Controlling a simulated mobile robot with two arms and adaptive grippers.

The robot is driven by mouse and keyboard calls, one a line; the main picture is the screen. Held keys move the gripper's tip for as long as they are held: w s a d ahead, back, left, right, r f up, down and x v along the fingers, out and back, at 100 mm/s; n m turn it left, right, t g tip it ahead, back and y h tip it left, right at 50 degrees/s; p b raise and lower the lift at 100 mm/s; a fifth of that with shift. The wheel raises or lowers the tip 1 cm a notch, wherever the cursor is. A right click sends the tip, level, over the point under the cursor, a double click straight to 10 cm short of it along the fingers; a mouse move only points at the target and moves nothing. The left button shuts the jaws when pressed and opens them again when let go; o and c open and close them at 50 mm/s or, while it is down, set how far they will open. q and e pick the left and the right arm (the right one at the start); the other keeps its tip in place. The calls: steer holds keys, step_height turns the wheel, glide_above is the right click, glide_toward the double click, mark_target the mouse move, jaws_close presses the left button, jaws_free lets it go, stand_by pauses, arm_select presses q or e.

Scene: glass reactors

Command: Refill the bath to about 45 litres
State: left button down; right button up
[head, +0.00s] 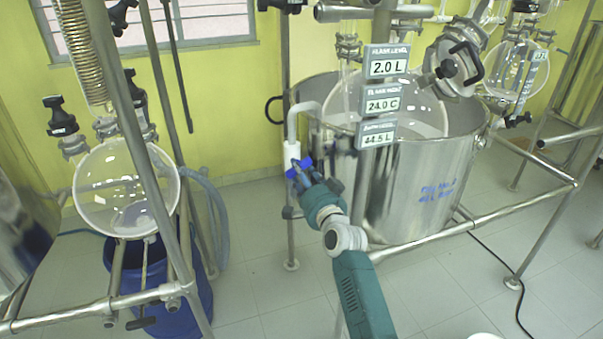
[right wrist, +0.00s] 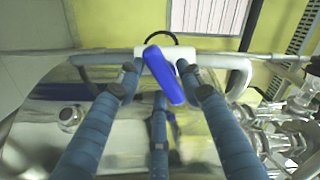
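The steel bath (head: 405,195) stands on a tube frame right of centre in the head view, with a glass flask in it. Its lowest sign (head: 376,134) reads 44.5 L. A grey pipe with a white valve body (head: 292,152) hooks over the bath's left rim. Its blue valve handle (head: 299,168) also shows tilted in the right wrist view (right wrist: 164,75). My right gripper (head: 305,178) is at the handle, its fingers spread on both sides of it, with a visible gap at the left finger. My left gripper is not in view.
Signs above read 2.0 L (head: 387,67) and 24.0 C (head: 383,105). A round glass flask (head: 125,190) hangs in a tube frame at left above a blue drum (head: 190,305). A black cable (head: 508,290) lies on the tiled floor at right.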

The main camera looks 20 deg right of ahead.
steer(key=c, duration=0.6)
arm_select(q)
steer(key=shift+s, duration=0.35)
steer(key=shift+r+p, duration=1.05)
arm_select(e)
steer(key=shift+a+f+m, duration=0.1)
steer(key=shift+m, duration=1.4)
steer(key=shift+a+m, duration=0.1)
steer(key=shift+m, duration=1.4)
steer(key=shift+f, duration=0.1)
steer(key=o, duration=1.1)
steer(key=shift+c, duration=0.2)
